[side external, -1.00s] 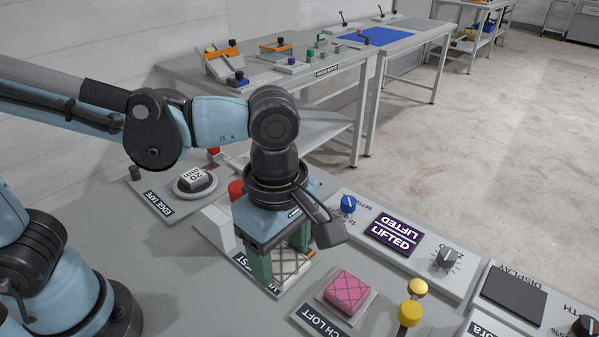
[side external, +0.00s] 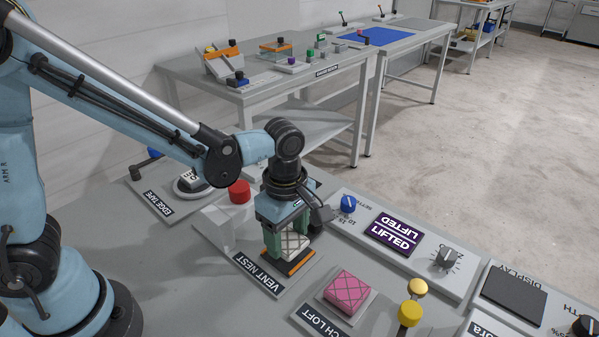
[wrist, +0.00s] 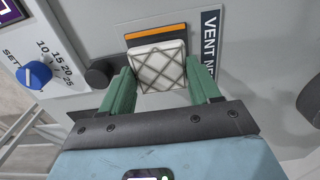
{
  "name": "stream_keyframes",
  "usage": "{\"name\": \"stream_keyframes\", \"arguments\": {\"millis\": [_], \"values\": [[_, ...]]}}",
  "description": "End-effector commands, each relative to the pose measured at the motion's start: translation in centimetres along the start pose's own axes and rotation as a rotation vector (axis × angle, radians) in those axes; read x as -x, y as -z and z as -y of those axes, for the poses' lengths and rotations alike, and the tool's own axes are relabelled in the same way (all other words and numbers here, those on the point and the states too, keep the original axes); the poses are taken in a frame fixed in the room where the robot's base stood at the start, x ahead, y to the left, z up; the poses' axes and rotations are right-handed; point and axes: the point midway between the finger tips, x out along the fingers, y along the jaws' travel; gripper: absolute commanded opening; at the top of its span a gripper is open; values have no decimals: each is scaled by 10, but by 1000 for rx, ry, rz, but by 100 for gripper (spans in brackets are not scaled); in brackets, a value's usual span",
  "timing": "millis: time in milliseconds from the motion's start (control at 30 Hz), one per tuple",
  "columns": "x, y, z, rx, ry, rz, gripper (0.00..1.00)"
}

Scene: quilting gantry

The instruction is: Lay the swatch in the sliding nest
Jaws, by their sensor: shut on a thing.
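The cream swatch with a dark diamond grid (side external: 294,243) is between the green fingers of my gripper (side external: 287,246). In the wrist view the swatch (wrist: 158,66) sits between both fingertips of my gripper (wrist: 163,82), which is shut on it. The nest (side external: 301,266) shows as an orange-and-dark edge beside the VENT NEST label (side external: 262,275); its orange edge (wrist: 156,34) also shows in the wrist view, just beyond the swatch. The swatch and fingers hide the rest of the nest. I cannot tell whether the swatch touches it.
A pink quilted block (side external: 348,291) sits on a pale pad to the right. A red button (side external: 239,191) stands behind left. A control panel with a blue knob (side external: 348,203) and a LIFTED display (side external: 394,234) lies right of my gripper. A yellow knob (side external: 410,313) is in front.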

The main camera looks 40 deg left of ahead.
Motion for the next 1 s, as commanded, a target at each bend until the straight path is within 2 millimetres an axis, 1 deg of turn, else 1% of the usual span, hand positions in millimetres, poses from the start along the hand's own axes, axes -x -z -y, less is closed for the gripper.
{"name": "stream_keyframes", "arguments": {"millis": [33, 100, 200, 600, 633, 767, 800, 1000], "values": [[-7, 0, 0, 0, 0, 0, 34], [-14, 0, 0, 0, 0, 0, 34], [-19, 0, 0, 0, 0, 0, 34], [-23, 0, 0, 0, 0, 0, 34], [-23, 0, 0, 0, 0, 0, 65], [-23, 0, 0, 1, 0, 0, 85], [-23, 0, 0, 1, 0, 0, 87], [-23, 0, 0, 1, 0, 0, 87]]}}
